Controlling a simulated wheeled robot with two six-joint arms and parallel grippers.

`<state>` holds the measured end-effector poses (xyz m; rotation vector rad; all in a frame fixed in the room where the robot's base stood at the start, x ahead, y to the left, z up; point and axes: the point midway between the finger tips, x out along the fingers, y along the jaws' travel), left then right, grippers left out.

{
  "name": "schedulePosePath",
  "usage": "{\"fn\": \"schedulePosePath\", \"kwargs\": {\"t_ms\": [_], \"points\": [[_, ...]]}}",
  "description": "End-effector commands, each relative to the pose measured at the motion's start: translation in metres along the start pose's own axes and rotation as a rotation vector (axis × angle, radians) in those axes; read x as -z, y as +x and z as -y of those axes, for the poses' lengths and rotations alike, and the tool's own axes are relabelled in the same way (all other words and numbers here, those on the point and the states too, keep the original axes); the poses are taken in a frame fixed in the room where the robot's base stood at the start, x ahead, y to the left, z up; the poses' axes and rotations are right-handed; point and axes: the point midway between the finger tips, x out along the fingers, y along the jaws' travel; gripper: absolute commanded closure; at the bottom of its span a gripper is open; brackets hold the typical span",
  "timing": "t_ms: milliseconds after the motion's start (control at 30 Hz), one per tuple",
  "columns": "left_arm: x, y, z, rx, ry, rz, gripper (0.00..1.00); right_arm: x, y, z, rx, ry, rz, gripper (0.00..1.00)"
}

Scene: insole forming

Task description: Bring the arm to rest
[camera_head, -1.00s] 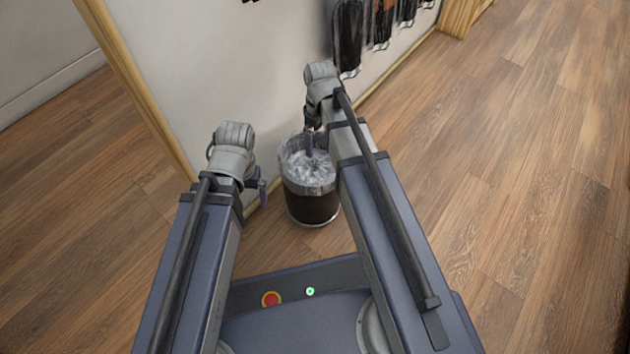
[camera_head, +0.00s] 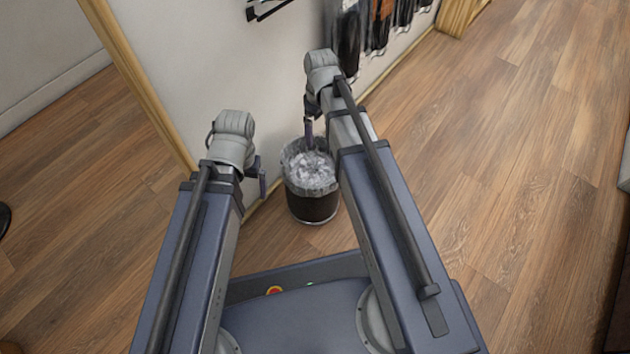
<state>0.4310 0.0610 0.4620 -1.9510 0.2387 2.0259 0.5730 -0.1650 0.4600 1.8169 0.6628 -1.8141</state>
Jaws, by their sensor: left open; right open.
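My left gripper (camera_head: 261,178) is at the end of my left arm, left of the bin and apart from it. It is open, and I see nothing in it. My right gripper (camera_head: 309,130) points down over the far rim of the bin. It is open, and I see nothing in it; part of it is hidden behind my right arm. The black bin (camera_head: 314,207) stands on the floor by the wall, with a clear liner (camera_head: 298,160) and crumpled pale contents inside.
A white wall (camera_head: 220,65) with a wooden edge post (camera_head: 150,95) stands just beyond my arms. Dark items (camera_head: 380,25) hang on it at the upper right. Wood floor (camera_head: 520,150) is clear on the right. A pale object (camera_head: 625,165) is at the right edge.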

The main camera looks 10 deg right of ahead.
Motion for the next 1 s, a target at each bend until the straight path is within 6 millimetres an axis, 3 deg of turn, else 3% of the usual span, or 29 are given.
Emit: {"fn": "schedulePosePath", "kwargs": {"t_ms": [467,1000], "points": [[0.001,0.013,-0.001,0.0,-0.002,0.0,0.0,0.0,0.013,0.0,0.0,0.0,0.0,0.0],[0.004,0.076,-0.008,0.0,-0.013,-0.001,0.0,0.0,0.077,0.0,0.0,0.0,0.0,0.0]]}}
